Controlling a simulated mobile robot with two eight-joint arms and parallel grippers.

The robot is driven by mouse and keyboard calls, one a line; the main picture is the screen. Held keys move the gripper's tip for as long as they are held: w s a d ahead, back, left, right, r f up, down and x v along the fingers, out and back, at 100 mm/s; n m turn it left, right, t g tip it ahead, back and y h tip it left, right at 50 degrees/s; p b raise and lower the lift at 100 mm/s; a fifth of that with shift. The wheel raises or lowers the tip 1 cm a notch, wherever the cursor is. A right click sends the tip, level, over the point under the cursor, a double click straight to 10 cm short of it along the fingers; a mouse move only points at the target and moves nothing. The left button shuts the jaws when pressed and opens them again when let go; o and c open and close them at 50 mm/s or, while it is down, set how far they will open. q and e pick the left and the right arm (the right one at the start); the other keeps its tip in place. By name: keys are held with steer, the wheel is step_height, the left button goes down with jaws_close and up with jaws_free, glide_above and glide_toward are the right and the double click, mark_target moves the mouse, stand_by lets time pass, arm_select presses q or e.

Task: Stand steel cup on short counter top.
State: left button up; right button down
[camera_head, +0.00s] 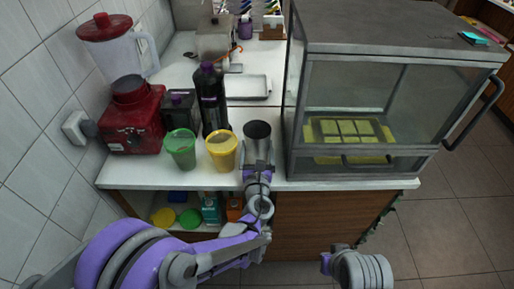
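The steel cup (257,132) is a dark grey metal cup near the front edge of the white counter top (160,172). It looks upright. My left gripper (257,168) is at the cup's near side, with the arm reaching up from below. Its fingers are small and partly merged with the cup, so I cannot tell whether they are closed on it. I also cannot tell whether the cup's base touches the counter. My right gripper (326,262) is low in front of the counter, away from the cup, and its fingers are not clear.
A yellow cup (222,155) and a green cup (181,152) stand left of the steel cup. Dark bottles (211,100) and a red blender (130,115) stand behind. A glass display case (345,100) closes off the right side. A white tray (240,87) lies farther back.

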arm_select(q)
steer(key=shift+f, duration=0.1)
steer(key=o, duration=1.4)
steer(key=shift+s+r, duration=0.2)
steer(key=shift+s, duration=0.15)
steer(key=s+b, duration=0.1)
steer(key=s, duration=1)
steer(key=shift+s, duration=0.15)
